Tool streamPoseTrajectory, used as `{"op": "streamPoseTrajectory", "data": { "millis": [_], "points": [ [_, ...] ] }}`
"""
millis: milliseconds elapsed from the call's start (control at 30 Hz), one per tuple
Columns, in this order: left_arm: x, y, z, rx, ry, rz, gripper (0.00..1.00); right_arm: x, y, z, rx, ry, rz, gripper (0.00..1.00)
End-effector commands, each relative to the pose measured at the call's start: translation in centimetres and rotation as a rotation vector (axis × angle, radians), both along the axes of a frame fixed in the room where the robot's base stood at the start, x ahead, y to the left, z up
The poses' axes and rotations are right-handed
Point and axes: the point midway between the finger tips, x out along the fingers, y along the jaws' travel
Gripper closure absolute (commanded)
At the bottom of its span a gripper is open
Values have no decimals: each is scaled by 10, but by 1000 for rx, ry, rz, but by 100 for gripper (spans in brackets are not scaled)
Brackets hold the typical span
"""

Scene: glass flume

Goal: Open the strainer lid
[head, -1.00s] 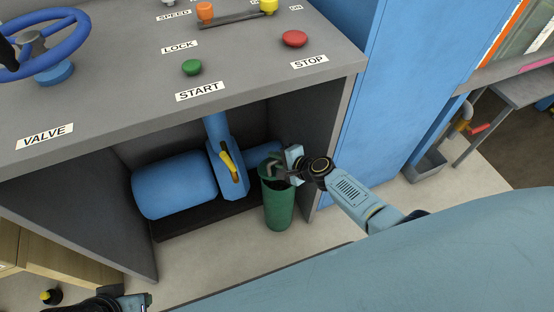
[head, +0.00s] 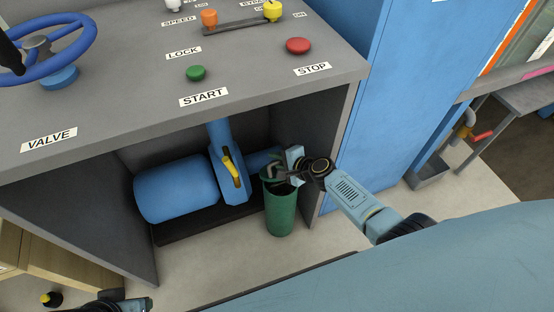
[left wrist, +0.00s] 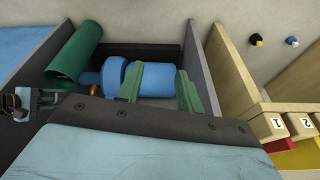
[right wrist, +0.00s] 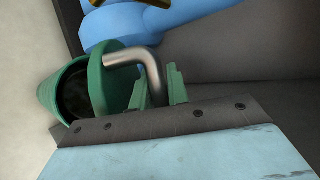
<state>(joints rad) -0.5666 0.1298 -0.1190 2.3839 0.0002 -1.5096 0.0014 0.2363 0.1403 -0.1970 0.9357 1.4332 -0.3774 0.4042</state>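The strainer is a green can (head: 280,212) standing on the floor beside the blue pump, under the bench. Its green lid (right wrist: 104,88) is swung up and tilted at the rim, and the dark inside of the can shows in the right wrist view. A bent metal handle (right wrist: 150,62) sticks out from the lid. My right gripper (right wrist: 160,92) has its green fingers on both sides of the handle's end and seems closed on it; it also shows above the can in the head view (head: 284,170). My left gripper (left wrist: 158,85) is open and empty, away from the can.
A blue cabinet (head: 365,110) stands right.

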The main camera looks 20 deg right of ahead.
Motion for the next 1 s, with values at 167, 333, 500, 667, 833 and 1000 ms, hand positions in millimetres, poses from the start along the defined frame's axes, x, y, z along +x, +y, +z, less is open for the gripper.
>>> {"op": "streamPoseTrajectory", "data": {
  "millis": [167,333,500,667,833,1000],
  "points": [
    [0,0,0,0,0,0,64,0,0,0,0,-1,0,77],
    [0,0,1,0,-1,0,64,-1,0,0,0,1,1,77],
    [4,3,-10,6,5,0,64,-7,-3,5,0,2,1,77],
    [7,9,-33,23,22,-2,64,-19,-10,13,-1,1,1,77],
    [7,19,-60,41,39,-2,64,-35,-19,24,-2,1,0,77],
    [4,31,-87,59,56,-2,64,-53,-28,35,-1,2,0,77]
  ]
}}
